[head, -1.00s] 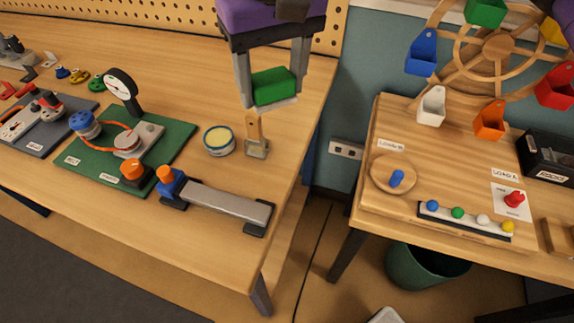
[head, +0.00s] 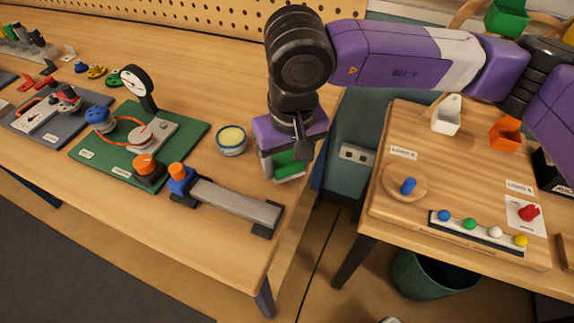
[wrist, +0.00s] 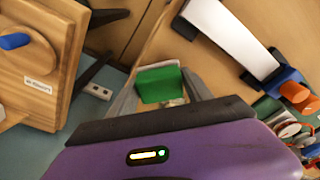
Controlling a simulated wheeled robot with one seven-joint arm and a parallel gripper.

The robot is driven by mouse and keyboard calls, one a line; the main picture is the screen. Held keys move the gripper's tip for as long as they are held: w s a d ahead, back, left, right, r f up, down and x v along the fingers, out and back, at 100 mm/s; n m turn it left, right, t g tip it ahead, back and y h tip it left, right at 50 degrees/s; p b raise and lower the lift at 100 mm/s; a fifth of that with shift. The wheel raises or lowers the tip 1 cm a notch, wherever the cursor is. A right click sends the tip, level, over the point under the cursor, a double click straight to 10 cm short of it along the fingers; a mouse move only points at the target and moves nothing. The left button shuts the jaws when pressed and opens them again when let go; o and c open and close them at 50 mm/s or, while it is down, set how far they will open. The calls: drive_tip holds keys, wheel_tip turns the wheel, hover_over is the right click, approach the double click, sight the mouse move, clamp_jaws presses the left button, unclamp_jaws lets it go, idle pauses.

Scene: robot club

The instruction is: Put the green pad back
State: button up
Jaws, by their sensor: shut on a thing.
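The green pad (head: 289,163) is a small green block with a pale underside. My gripper (head: 285,174) is shut on it, a finger at each side, low over the right end of the long workbench (head: 140,225). I cannot tell whether the pad touches the bench top. In the wrist view the pad (wrist: 161,84) sits between the two grey fingers. The small wooden-handled piece that stood there is mostly or wholly hidden in the head view.
A round tin (head: 231,140) stands just left of my gripper. A grey bar with a blue-orange clamp (head: 235,205) lies in front. A green board (head: 95,150) with a gauge is farther left. A second table (head: 385,240) stands across a gap on the right.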

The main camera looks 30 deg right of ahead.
drive_tip(key=shift+f, duration=0.95)
drive_tip(key=shift+f, duration=0.15)
drive_tip(key=o, duration=1.3)
